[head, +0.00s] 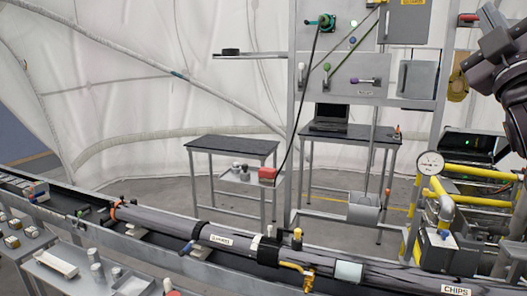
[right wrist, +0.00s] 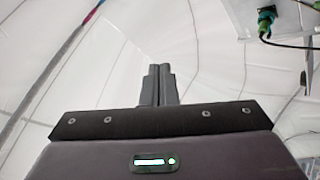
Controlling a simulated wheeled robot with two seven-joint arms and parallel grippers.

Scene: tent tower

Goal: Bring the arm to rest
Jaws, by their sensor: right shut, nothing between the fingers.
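My right arm (head: 505,65) shows at the upper right edge of the head view, raised in front of the rack's right side. In the right wrist view my right gripper (right wrist: 157,72) points away from the camera, its two dark fingers together with nothing between them. Beyond the fingers is only white tent cloth (right wrist: 215,65). The gripper touches nothing that I can see. My left gripper is in neither view.
A grey rack panel (head: 357,72) with handles and a green connector (head: 327,22) stands at the centre. A long dark pipe (head: 345,269) crosses the front. Yellow piping with a gauge (head: 430,163) stands below my right arm. A black-topped table (head: 232,146) stands farther back.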

